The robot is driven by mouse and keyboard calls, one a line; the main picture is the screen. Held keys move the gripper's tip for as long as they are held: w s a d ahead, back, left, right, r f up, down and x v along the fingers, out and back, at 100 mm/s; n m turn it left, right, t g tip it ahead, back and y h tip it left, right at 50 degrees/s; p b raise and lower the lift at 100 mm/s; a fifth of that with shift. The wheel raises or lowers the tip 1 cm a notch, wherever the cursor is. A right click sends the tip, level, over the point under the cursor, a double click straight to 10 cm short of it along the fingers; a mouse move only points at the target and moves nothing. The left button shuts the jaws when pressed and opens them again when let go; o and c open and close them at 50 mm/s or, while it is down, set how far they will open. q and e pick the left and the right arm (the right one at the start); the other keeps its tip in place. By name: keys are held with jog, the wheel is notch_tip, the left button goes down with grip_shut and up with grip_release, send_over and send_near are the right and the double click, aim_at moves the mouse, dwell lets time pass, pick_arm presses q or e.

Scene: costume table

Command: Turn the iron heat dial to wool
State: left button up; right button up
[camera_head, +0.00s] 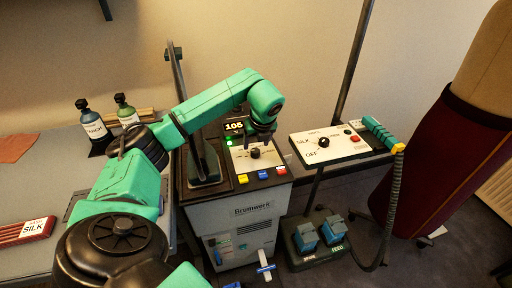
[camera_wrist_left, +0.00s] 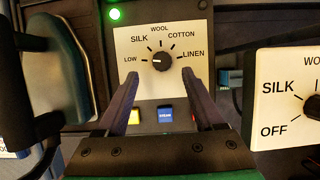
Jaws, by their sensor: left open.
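The iron heat dial is a round black knob (camera_wrist_left: 160,60) on a white plate (camera_wrist_left: 125,40) marked LOW, SILK, WOOL, COTTON and LINEN. Its pale pointer mark faces left, towards LOW. In the head view the dial (camera_head: 255,154) sits on top of the Brumwerk unit (camera_head: 240,218). My left gripper (camera_wrist_left: 160,76) is open, its two dark fingers apart on either side of the knob's lower part in the wrist picture. I cannot tell whether they touch it. In the head view the gripper (camera_head: 262,138) is above the plate. My right gripper is not in view.
Yellow (camera_wrist_left: 125,116), blue (camera_wrist_left: 165,115) and red buttons lie just in front of the dial. A second dial panel (camera_head: 345,150) with SILK and OFF marks stands to the right. A display reading 105 (camera_head: 234,126) is behind. Two bottles (camera_head: 90,124) stand left.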

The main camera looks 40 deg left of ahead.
aim_at(255, 151)
pick_arm(q)
jog(key=x, duration=0.5)
jog(key=shift+w+f+p, duration=0.2)
jog(key=shift+f+p, duration=0.1)
jog(key=shift+f, duration=0.05)
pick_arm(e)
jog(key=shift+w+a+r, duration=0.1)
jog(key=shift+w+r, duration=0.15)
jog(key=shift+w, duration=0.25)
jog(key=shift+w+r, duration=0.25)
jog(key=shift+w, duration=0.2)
pick_arm(q)
jog(key=shift+c, duration=0.9)
grip_shut()
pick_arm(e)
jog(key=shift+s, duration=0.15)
pick_arm(q)
jog(key=shift+a+f, duration=0.1)
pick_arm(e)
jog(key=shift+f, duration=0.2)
